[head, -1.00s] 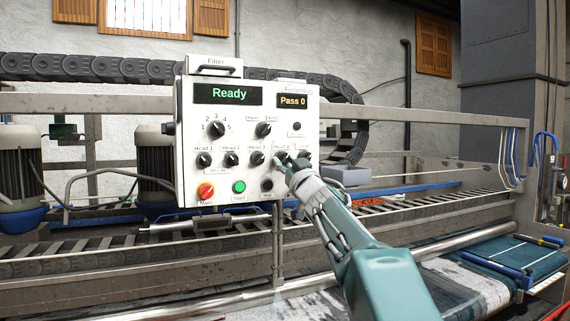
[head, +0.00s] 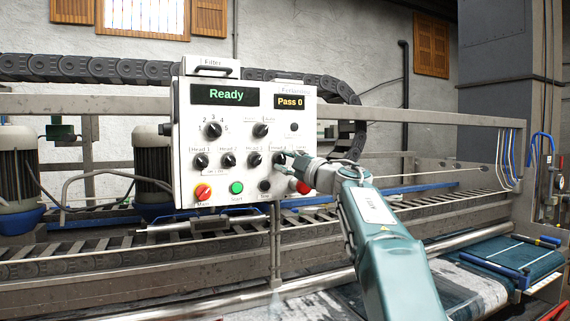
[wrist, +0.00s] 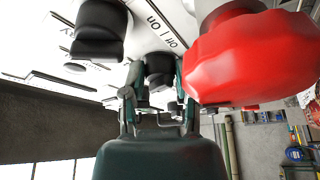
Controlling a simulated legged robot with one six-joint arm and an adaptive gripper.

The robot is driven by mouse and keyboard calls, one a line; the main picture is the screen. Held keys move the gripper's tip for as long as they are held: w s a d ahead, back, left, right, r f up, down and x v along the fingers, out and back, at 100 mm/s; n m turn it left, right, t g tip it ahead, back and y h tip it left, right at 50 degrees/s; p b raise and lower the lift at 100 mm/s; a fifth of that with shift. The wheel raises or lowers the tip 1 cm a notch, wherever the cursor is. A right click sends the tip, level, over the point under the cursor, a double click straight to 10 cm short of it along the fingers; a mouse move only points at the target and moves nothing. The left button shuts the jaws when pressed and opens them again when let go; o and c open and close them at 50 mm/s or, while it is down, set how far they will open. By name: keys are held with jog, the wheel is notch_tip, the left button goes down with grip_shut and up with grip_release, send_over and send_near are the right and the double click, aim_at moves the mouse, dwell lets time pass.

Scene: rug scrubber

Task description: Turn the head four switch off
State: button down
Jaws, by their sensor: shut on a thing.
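The head four switch (head: 279,159) is a small black knob at the right end of the row of head switches on the white control panel (head: 185,105). My gripper (head: 285,157) reaches it from the right and partly covers it. In the wrist view the black knob (wrist: 160,68) sits between the two fingers of my gripper (wrist: 157,90), which are shut on it. The exact angle of its pointer is hard to tell.
A large red button (head: 303,187) lies just below my gripper and fills the right of the wrist view (wrist: 250,60). The head three knob (head: 254,160) is close on the left. The display (head: 225,94) reads Ready and another (head: 290,102) reads Pass 0.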

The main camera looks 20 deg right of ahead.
jog(key=n+g, duration=0.1)
jog(key=n, duration=0.2)
jog(key=shift+n+y, duration=0.3)
jog(key=shift+w+n+g, duration=0.1)
jog(key=shift+n+g, duration=0.2)
jog(key=shift+n, duration=0.2)
jog(key=shift+f, duration=0.15)
jog(key=shift+c, duration=1.8)
grip_release()
jog(key=shift+a+r, duration=0.1)
jog(key=shift+r, duration=0.1)
